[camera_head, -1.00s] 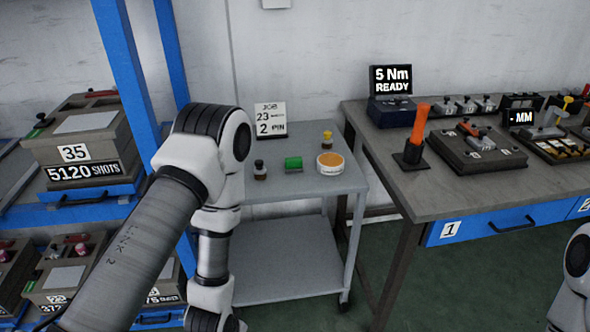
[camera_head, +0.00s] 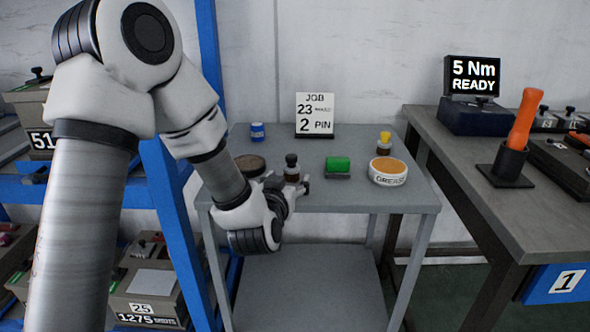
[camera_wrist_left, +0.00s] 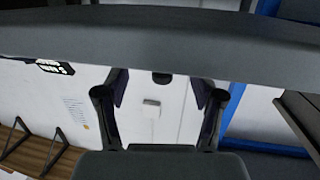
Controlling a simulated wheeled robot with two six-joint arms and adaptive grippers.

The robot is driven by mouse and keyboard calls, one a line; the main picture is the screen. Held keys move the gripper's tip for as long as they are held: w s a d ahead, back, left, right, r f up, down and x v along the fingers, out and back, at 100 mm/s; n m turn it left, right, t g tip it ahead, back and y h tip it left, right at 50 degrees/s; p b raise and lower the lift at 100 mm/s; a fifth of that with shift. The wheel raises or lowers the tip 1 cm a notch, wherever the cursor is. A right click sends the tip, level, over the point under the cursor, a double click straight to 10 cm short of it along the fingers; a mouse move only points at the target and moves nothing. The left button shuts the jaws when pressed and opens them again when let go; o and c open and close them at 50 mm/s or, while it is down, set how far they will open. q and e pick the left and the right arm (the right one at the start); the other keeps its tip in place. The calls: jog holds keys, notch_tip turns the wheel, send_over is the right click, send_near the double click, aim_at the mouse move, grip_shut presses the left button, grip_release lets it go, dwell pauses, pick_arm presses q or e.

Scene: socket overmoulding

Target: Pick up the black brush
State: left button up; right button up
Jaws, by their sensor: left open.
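The black brush (camera_head: 291,162) appears to be the small upright piece with a dark rounded top, a pale band and a brown lower part. It stands on the grey cart top (camera_head: 345,200). My left gripper (camera_head: 291,184) is open, low over the near left part of the cart, with its fingers around or just in front of the brush; contact cannot be told. In the left wrist view the two fingers (camera_wrist_left: 160,110) are spread, and a small dark tip (camera_wrist_left: 162,78), perhaps the brush's top, shows between them. My right gripper is out of view.
A green piece (camera_head: 338,164) stands right of the brush, with a grease tin (camera_head: 388,172) and a yellow-topped piece (camera_head: 384,141) farther right. A round brown-topped tin (camera_head: 249,164), a blue container (camera_head: 257,131) and the job card (camera_head: 316,115) are behind or left.

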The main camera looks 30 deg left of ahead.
aim_at(290, 173)
pick_arm(q)
jog(key=shift+w+a+r, duration=0.1)
jog(key=shift+w+a, duration=0.1)
jog(key=shift+w, duration=0.1)
jog(key=b+x, duration=0.1)
jog(key=x, duration=0.4)
jog(key=shift+a, duration=0.2)
jog(key=shift+w, duration=0.1)
jog(key=c, duration=1.3)
